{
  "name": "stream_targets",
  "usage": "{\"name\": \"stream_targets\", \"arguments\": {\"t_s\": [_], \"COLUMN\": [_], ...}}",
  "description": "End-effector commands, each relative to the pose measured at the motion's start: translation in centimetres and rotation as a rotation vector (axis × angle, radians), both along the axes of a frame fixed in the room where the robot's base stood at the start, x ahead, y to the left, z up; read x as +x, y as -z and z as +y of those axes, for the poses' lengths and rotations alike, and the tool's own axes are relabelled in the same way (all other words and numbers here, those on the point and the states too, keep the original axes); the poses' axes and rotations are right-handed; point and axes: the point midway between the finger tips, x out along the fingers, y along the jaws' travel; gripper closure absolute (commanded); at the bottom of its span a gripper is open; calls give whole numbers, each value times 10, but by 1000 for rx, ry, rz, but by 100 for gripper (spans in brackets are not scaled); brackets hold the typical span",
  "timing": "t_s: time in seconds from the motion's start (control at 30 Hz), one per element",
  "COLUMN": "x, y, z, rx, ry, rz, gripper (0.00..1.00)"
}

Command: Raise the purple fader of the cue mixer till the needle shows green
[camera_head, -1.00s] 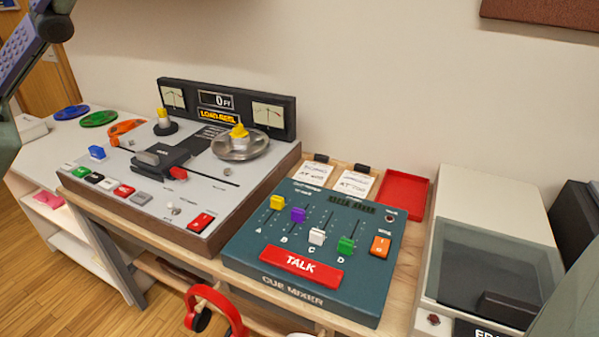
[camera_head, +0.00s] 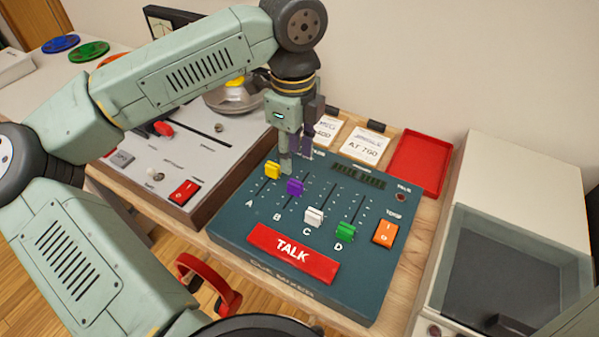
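The cue mixer (camera_head: 232,232) is a dark teal panel with four upright fader slots. The purple fader (camera_head: 295,187) on slot B sits a little lower on the panel than the yellow fader (camera_head: 271,170) on slot A. My gripper (camera_head: 287,165) points down just behind the purple fader, close to the yellow one. Whether it touches either cap, and how far its fingers are apart, I cannot tell. A needle meter (camera_head: 160,27) on the tape machine's back panel shows only in part; my arm hides the rest of that panel, and no needle reading is legible.
The white fader (camera_head: 314,217) and green fader (camera_head: 345,232) stand right of the purple one. A red TALK bar (camera_head: 293,253) lies in front, an orange switch (camera_head: 385,233) at right. A red tray (camera_head: 420,163) and a grey lidded box (camera_head: 515,215) stand farther right.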

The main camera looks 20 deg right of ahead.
Motion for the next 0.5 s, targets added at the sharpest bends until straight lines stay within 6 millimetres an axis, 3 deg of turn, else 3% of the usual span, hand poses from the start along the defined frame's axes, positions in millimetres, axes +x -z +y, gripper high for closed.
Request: {"name": "stream_targets", "arguments": {"t_s": [0.3, 0.5], "x": [-2, -1], "y": [58, 79], "z": [-1, -1], "rx": [-6, -5], "ry": [5, 4], "rz": [6, 3], "gripper": [65, 65]}}
